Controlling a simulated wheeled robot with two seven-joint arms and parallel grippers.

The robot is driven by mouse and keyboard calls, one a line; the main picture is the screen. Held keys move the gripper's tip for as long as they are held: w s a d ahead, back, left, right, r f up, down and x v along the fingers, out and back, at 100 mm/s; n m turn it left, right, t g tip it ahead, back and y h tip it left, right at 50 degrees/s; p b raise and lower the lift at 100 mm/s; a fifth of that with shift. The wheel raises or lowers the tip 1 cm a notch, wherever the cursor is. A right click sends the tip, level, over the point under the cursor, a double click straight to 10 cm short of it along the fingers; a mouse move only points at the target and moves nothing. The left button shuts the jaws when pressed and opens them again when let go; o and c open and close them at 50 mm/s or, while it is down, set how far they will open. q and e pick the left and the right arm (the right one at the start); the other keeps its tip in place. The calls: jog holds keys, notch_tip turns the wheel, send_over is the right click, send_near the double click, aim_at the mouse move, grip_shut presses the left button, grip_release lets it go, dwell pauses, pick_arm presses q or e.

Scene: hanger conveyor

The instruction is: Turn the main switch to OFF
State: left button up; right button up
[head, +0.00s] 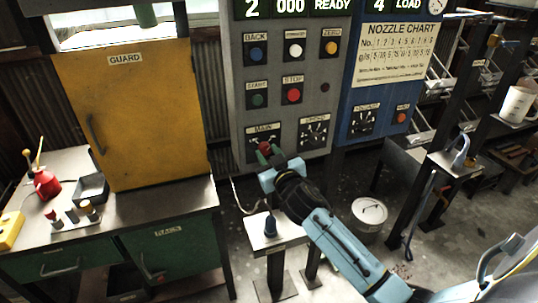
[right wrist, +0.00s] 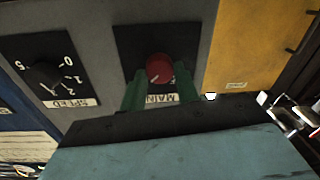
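The main switch is a red round knob (right wrist: 159,68) on a black plate marked MAIN, on the grey control panel (head: 231,95). In the head view the knob (head: 264,148) is partly covered by my right gripper (head: 269,155). The right wrist view shows its green fingers (right wrist: 160,88), one on each side of the knob and very close to it. I cannot tell whether they touch it. A small pale mark shows on the knob's lower left. The plate's position labels are hidden or too small to read. My left gripper is not in view.
A speed dial (head: 314,132) sits right of the main switch, with start (head: 258,97) and stop (head: 292,95) buttons above. A blue panel (head: 385,110) adjoins it. A small stand (head: 285,233) is below.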

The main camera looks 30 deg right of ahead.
jog(key=c, duration=0.3)
jog(key=shift+c, duration=0.2)
jog(key=n+p, duration=0.2)
jog(key=n, duration=0.1)
jog(key=shift+r+n, duration=0.1)
jog(key=shift+n, duration=0.2)
jog(key=n+p, duration=0.2)
jog(key=n, duration=0.2)
jog(key=shift+g, duration=0.3)
jog(key=n+p, duration=0.1)
jog(key=n, duration=0.4)
jog(key=shift+a+n+p, duration=0.1)
jog(key=shift+n+p, duration=0.2)
jog(key=shift+p, duration=0.05)
jog(key=shift+n+h+p, duration=0.5)
jog(key=shift+n, duration=1.5)
